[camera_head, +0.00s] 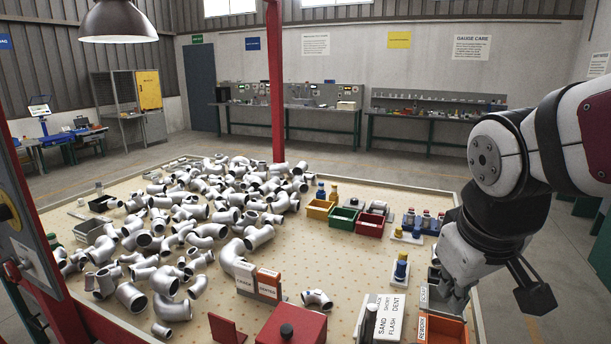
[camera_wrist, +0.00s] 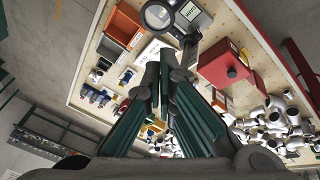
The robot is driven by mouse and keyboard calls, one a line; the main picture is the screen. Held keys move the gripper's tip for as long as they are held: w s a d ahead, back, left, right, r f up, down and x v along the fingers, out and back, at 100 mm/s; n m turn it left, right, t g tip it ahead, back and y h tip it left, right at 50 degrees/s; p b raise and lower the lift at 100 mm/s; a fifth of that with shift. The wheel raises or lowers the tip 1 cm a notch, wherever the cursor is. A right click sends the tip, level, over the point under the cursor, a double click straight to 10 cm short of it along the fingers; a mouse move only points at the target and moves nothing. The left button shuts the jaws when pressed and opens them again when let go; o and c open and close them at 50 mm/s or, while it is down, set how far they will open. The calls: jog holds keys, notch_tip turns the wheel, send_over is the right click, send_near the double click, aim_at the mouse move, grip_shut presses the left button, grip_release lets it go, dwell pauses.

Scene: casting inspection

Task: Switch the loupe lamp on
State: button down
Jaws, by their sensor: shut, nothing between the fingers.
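A round lens in a dark rim, which looks like the loupe lamp (camera_wrist: 158,14), shows at the top of the wrist view, cut by the frame edge. My gripper (camera_head: 455,296) is at the right front of the table, above the small bins. In the wrist view my gripper (camera_wrist: 165,75) is shut and empty, its tips below the lens in the picture.
An orange rework bin (camera_head: 443,330) and label cards (camera_head: 380,318) lie close to my gripper. A red box with a black knob (camera_head: 290,326) is at the front. Castings (camera_head: 190,215) are heaped on the left. Yellow, green and red bins (camera_head: 343,219) stand behind.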

jog(key=s+a+r+m+t+y, duration=0.1)
jog(key=s+r+m, duration=0.1)
jog(key=s, duration=0.6)
jog(key=shift+s+a+r+m+y, duration=0.3)
jog(key=shift+s+m, duration=0.1)
jog(key=shift+m, duration=0.2)
